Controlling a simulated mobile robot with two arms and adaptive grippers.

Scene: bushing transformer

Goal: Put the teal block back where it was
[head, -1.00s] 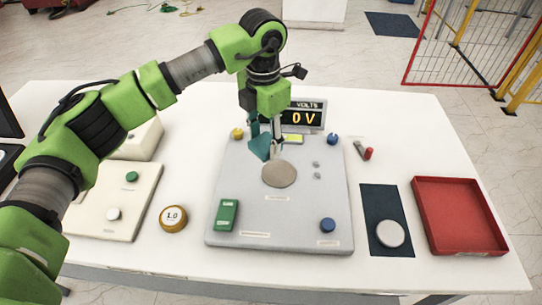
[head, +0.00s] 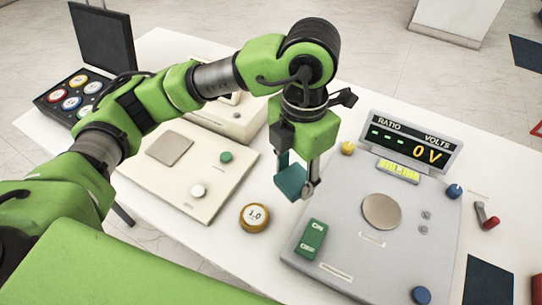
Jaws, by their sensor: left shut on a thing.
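The teal block (head: 290,184) is held in my left gripper (head: 298,185), between its two fingers. The gripper points down and is shut on the block. In the picture the block shows left of the grey test panel (head: 339,238) and above the round brass "1.0" weight (head: 254,217); it appears to be in the air. A flat grey-brown square patch (head: 170,149) lies bare on the cream board (head: 222,178) at the left. A bare round grey-brown patch (head: 381,211) lies on the grey panel. My right gripper is not in view.
The display (head: 411,144) reads "RATIO ---" and "0 V". The cream board carries a green knob (head: 226,157) and a white knob (head: 198,191). A green switch (head: 312,240) is on the panel. A dark mat (head: 489,281) lies at the right.

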